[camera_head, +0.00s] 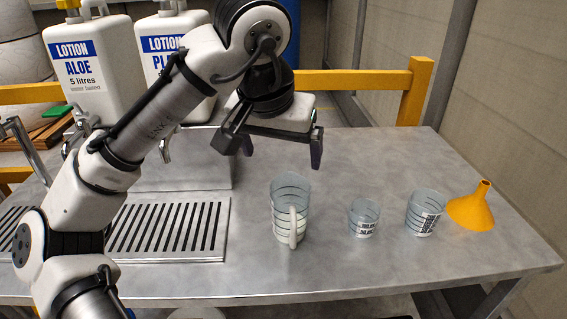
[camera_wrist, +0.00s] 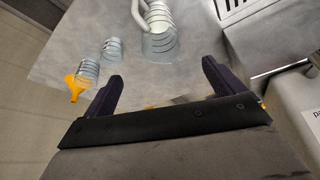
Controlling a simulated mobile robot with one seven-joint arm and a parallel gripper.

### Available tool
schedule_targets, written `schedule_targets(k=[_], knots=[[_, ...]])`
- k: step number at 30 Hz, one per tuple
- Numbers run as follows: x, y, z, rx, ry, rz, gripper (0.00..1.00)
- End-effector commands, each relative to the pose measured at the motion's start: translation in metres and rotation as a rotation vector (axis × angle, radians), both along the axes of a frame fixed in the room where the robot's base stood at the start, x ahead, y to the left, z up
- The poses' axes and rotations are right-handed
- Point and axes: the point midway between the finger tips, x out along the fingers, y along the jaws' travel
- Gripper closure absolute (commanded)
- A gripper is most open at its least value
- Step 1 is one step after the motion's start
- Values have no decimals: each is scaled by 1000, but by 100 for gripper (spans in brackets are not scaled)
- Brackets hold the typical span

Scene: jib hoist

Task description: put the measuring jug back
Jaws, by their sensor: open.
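The measuring jug (camera_head: 290,206) is clear with dark ring marks and a white handle. It stands upright on the metal table, right of the slotted drip tray, and looks partly filled with something pale. It also shows at the top of the wrist view (camera_wrist: 159,30). My gripper (camera_head: 281,160) is open and empty, above and behind the jug, apart from it. Its two dark fingers show in the wrist view (camera_wrist: 160,82), with the jug beyond them.
Two labelled cups, a small one (camera_head: 363,218) and a larger one (camera_head: 424,212), and an orange funnel (camera_head: 471,208) stand to the right. The slotted tray (camera_head: 222,228) is at left. Lotion bottles (camera_head: 97,75) stand behind it. The table's front middle (camera_head: 330,275) is clear.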

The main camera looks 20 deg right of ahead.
Motion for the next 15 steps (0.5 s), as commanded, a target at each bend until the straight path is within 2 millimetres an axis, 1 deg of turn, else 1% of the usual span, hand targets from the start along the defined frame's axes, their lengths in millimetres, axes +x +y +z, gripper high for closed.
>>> schedule_targets(k=[1,3,11,14,15], knots=[[-1,1,5,0,0,1,6],[-3,2,9,0,0,1,6],[-4,3,11,-1,1,-1,6],[-1,0,15,-48,-22,-10,6],[2,-4,19,-100,-48,-20,6]])
